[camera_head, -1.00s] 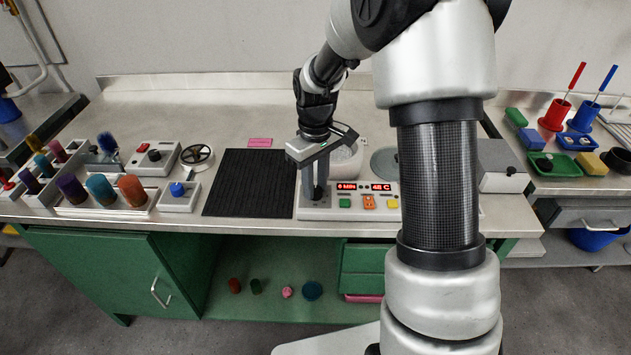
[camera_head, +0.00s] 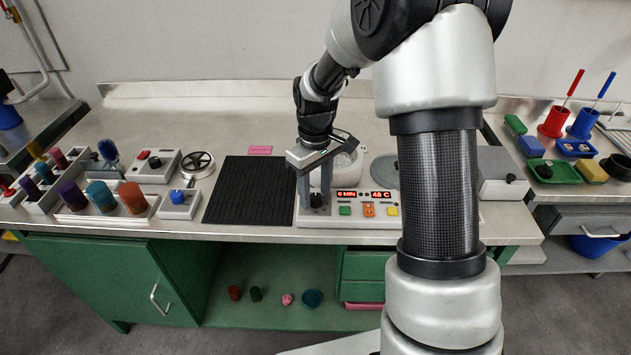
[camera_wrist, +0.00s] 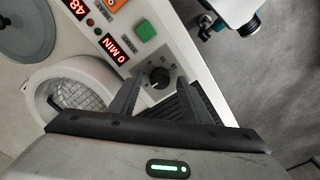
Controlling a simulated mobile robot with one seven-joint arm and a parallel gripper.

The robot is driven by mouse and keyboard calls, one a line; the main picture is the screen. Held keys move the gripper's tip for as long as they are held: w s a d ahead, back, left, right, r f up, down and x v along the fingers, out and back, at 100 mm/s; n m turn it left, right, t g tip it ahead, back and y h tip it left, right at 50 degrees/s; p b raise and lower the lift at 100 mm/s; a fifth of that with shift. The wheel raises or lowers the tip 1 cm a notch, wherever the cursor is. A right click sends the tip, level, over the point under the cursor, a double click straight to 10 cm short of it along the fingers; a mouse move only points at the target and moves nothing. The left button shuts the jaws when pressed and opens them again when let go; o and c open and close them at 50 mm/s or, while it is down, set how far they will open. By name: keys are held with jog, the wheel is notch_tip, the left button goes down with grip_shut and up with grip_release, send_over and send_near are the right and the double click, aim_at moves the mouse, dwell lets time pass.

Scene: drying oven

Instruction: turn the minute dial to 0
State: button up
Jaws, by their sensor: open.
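The drying oven's control panel (camera_head: 332,216) stands near the front edge of the bench. Its red minute display (camera_head: 347,194) reads 0 MIN, and the same display (camera_wrist: 115,48) shows in the wrist view. The black minute dial (camera_wrist: 159,77) is on the panel beside that display, with a light pointer mark. The dial also shows in the head view (camera_head: 317,201). My gripper (camera_head: 316,196) points down over the dial end of the panel. In the wrist view my gripper (camera_wrist: 160,95) is open, its fingers apart and the dial visible between and just beyond the tips.
A second red display (camera_head: 381,196) reads 48 C. Green (camera_head: 345,211), orange (camera_head: 369,211) and yellow buttons sit right of the dial. A round mesh-lined chamber (camera_wrist: 75,92) is behind the panel. A black ribbed mat (camera_head: 248,190) lies to the left.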

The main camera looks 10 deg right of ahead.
aim_at(315, 197)
notch_tip(315, 197, up, 17)
jog(key=p, duration=0.2)
jog(key=shift+r, duration=0.2)
jog(key=s+r+m+t+p, duration=0.2)
jog(key=s+r+p, duration=0.3)
jog(key=s+r, duration=0.3)
jog(key=s+r+m+t+p, duration=0.3)
jog(key=s+r, duration=0.5)
jog(key=s, duration=0.7)
jog(key=shift+m+t+p, duration=0.3)
jog(key=shift+m+p, duration=0.3)
jog(key=shift+p, duration=0.55)
